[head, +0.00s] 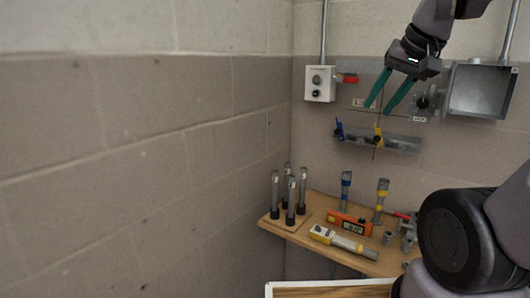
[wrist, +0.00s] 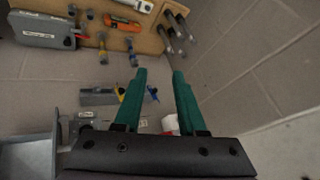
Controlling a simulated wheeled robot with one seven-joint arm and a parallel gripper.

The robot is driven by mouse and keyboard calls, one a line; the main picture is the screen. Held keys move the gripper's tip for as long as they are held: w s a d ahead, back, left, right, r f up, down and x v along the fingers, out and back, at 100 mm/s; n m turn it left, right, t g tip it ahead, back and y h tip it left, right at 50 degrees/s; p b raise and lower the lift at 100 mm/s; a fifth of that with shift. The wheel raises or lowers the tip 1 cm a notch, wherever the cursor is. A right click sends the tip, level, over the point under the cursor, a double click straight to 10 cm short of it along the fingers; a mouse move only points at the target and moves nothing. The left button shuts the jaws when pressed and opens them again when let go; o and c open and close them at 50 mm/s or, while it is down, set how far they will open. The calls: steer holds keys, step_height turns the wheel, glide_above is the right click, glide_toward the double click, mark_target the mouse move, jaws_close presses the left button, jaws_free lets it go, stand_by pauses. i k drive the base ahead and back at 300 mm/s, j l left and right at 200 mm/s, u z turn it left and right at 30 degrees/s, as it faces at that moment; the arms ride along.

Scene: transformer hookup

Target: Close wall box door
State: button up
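The wall box (head: 480,92) is a grey metal box on the back wall at the right of the head view. Its front is open and its bare inside shows. A grey metal part of it also shows at the lower left of the wrist view (wrist: 28,158). I cannot clearly tell the door apart from the box's sides. My gripper (head: 379,110) has two green fingers, spread apart with nothing between them. It is left of the wall box in the head view, in front of the wall panel. The open fingers also show in the wrist view (wrist: 160,72).
A wooden shelf (head: 290,238) holds dark cylinders, an orange tool (head: 350,224) and a yellow tester (head: 342,241).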

mark_target(435, 91)
steer(key=i+j+z, duration=0.1)
steer(key=z, duration=0.3)
steer(key=i+j+z, duration=0.15)
steer(key=z, duration=0.25)
steer(key=i+j+z, duration=0.1)
steer(key=z, duration=0.3)
steer(key=k+j, duration=0.15)
steer(key=j, duration=0.2)
